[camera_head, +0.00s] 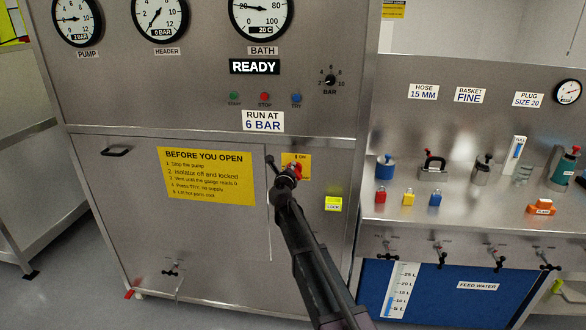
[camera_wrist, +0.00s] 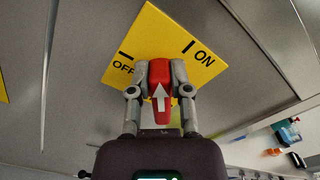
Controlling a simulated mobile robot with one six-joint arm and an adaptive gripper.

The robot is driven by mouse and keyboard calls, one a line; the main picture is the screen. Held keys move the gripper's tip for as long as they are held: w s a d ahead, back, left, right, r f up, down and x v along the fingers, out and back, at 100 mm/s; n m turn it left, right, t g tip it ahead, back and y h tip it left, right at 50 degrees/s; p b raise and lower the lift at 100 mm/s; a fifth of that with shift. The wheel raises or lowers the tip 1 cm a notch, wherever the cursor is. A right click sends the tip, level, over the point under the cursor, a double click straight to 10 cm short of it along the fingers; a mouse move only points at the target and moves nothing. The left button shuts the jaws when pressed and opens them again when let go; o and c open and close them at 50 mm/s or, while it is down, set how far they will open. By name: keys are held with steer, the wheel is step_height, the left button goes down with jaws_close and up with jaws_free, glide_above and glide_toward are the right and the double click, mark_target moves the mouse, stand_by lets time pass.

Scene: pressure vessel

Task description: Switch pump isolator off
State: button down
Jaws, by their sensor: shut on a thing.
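The pump isolator is a red handle with a white arrow (camera_wrist: 160,92) on a yellow plate (camera_wrist: 150,38) marked OFF and ON. In the head view my gripper (camera_head: 290,173) reaches the yellow plate (camera_head: 304,159) on the steel cabinet front, and a bit of the red handle (camera_head: 298,170) shows; the rest is hidden behind my gripper.
A yellow "BEFORE YOU OPEN" notice (camera_head: 207,176) is left of the isolator. A green-yellow lock label (camera_head: 333,204) is at lower right. Gauges and a READY display (camera_head: 254,66) are above. A bench with red, yellow and blue padlocks (camera_head: 408,198) stands at right.

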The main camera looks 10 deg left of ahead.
steer(key=n, duration=0.3)
steer(key=f+n+b, duration=0.1)
steer(key=n, duration=0.1)
steer(key=shift+w+a+n, duration=0.1)
steer(key=shift+a+n, duration=0.2)
steer(key=shift+a, duration=0.1)
steer(key=shift+a+f+n+b, duration=0.1)
steer(key=shift+f+n+b, duration=0.2)
steer(key=shift+n, duration=0.85)
steer(key=shift+a+f+n+b, duration=0.1)
steer(key=shift+f+n+b, duration=0.15)
steer(key=shift+n, duration=0.9)
steer(key=shift+d, duration=0.1)
steer(key=c, duration=0.6)
jaws_free()
steer(key=shift+o, duration=0.2)
steer(key=s, duration=1.2)
steer(key=shift+a, duration=0.2)
